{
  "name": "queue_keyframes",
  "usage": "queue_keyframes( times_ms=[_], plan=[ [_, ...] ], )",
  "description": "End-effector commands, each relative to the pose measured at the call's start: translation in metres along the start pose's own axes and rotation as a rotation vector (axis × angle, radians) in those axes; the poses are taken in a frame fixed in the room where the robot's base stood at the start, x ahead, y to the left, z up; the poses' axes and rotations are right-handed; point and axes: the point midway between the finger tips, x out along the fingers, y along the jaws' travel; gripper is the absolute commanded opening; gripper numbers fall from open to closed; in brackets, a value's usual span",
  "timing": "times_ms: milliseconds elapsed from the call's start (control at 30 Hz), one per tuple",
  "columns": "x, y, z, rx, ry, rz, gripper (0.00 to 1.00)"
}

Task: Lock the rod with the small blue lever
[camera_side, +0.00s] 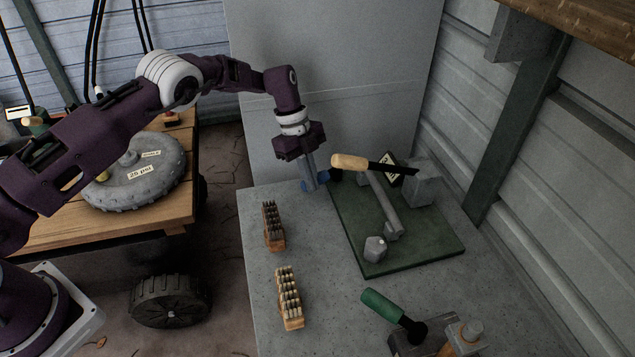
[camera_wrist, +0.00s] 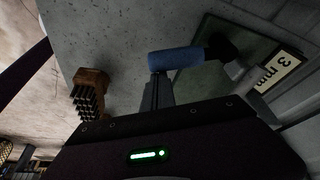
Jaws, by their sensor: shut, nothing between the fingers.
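The small blue lever (camera_side: 324,178) shows beside my fingertips in the side view, partly hidden by them. In the wrist view its blue grip (camera_wrist: 176,58) lies crosswise just past my fingers, with a dark stem running right. My gripper (camera_side: 314,186) points down with its fingers shut and empty. It is at the lever, but I cannot tell whether it touches; the fingers also show in the wrist view (camera_wrist: 156,92). A grey rod (camera_side: 383,205) lies slanted on the green plate (camera_side: 435,245). A tan-handled lever (camera_side: 350,162) stands above it.
A grey block (camera_side: 424,184) and a label (camera_wrist: 277,73) reading "3 mm" are at the plate's far end. A grey hexagonal piece (camera_side: 375,248) sits near its front. Two brushes (camera_side: 273,226) (camera_side: 289,297) lie left. A green-handled lever (camera_side: 390,305) is at front right.

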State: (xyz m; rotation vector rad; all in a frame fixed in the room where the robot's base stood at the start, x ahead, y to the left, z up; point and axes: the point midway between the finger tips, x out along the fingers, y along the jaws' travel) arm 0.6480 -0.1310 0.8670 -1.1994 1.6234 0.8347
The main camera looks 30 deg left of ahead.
Motion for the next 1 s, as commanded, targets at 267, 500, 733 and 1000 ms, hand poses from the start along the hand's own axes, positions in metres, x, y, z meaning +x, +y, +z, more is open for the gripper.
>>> queue_keyframes(
  times_ms=[267, 500, 733, 1000],
  plan=[
    [-0.005, 0.000, 0.017, -0.002, -0.001, -0.001, 0.00],
    [-0.008, -0.001, 0.024, -0.003, -0.001, 0.000, 0.00],
    [-0.009, -0.001, 0.026, -0.003, 0.000, 0.001, 0.00],
    [-0.009, -0.001, 0.026, -0.003, -0.001, 0.001, 0.00]
  ],
)
